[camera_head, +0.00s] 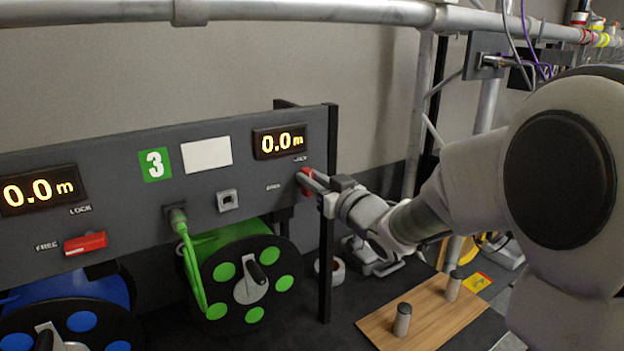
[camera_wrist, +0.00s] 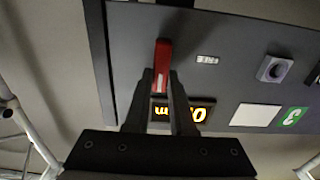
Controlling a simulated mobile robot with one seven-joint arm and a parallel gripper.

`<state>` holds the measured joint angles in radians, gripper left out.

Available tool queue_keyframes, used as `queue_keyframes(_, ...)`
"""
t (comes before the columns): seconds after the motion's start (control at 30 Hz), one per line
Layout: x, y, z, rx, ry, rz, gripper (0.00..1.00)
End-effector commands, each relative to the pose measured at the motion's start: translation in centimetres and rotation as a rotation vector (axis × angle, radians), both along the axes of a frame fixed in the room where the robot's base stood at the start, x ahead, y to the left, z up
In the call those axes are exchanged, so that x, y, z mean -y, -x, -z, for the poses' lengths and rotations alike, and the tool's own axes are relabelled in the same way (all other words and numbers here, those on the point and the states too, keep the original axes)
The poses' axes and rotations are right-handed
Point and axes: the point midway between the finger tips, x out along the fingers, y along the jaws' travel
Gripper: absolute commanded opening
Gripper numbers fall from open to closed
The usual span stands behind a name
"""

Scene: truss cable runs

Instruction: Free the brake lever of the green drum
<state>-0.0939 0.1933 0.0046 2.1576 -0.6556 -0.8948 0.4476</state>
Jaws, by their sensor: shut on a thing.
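The green drum (camera_head: 232,241) hangs below the panel under the green number 3, with a green cable running up to a connector. Its red brake lever (camera_head: 304,184) is at the panel's right end, below the 0.0 m display, near the LOCK and FREE labels. My gripper (camera_head: 313,181) reaches it from the right and is shut on it. In the wrist view, which is upside down, the red lever (camera_wrist: 163,55) runs up and down the picture between my fingertips (camera_wrist: 163,84). The FREE label is beside it. My fingers partly hide the lever and the display.
The dark panel (camera_head: 120,205) carries another display and a second red lever (camera_head: 86,243) beside FREE, above the blue drum (camera_head: 70,300). A black post (camera_head: 327,260) stands just below my gripper. A wooden board (camera_head: 425,318) with two pegs lies at lower right. Truss tubes run overhead.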

Motion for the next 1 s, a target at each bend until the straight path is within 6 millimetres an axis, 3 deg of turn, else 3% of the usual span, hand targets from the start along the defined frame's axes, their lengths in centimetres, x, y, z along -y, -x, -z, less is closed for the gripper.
queue_keyframes(0.47, -0.07, 0.07, 0.24, 0.031, 0.042, 0.000, 0.00)
queue_keyframes(1.0, -0.72, 0.54, 0.79, 0.273, 0.397, 0.001, 0.00)
